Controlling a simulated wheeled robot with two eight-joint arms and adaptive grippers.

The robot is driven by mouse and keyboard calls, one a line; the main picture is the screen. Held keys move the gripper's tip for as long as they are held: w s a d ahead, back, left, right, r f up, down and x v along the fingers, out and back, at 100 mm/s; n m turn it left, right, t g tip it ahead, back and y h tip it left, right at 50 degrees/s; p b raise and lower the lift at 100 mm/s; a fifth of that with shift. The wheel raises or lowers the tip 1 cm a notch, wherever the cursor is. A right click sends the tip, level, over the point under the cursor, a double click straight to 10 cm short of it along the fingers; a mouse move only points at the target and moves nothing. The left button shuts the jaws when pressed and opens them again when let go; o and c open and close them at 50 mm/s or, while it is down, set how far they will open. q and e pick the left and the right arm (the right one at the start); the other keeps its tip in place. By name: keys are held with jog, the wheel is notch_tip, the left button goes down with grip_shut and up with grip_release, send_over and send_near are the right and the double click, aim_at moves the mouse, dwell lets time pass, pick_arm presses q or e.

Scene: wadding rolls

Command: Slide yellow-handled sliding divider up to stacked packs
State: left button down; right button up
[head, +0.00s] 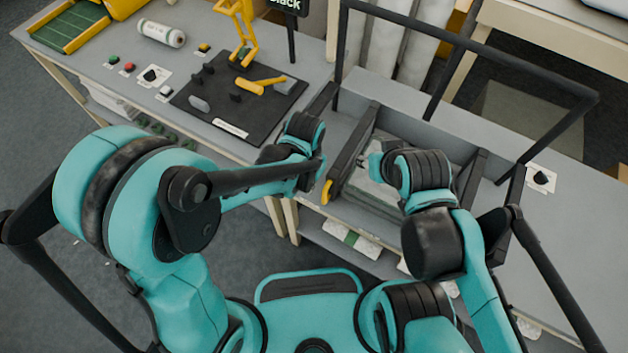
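The sliding divider (350,153) is a dark upright panel in the frame at centre right of the head view. Its yellow handle (327,192) is at the near end. Pale, flat stacked packs (374,192) lie just right of the divider, partly hidden by my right arm. My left gripper is near the divider's left side, but its fingers are hidden behind my wrist and forearm. My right gripper (368,162) is over the packs, close to the divider's right side. Its fingers are too small and covered to show whether they are open or whether they touch anything.
A black tall frame (468,42) rises around the packing bay. A dark mat (240,112) with tools and a yellow stand (240,35) lies on the bench to the left. A white roll (160,33) and several buttons sit further left. A shelf below holds more packs.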

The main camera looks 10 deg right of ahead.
pick_arm(q)
notch_tip(320, 180, up, 8)
jog(key=p, duration=0.5)
dwell(0.5)
jog(key=s+a+r+n+t+b, duration=0.1)
jog(key=a+r+n+t+b, duration=0.1)
jog(key=a, duration=0.8)
jog(key=s+a+r+n+t+b, duration=0.2)
jog(key=a+r+n+t, duration=0.3)
jog(key=a, duration=0.5)
notch_tip(320, 180, up, 2)
jog(key=shift+a+r, duration=0.15)
jog(key=shift+a, duration=0.2)
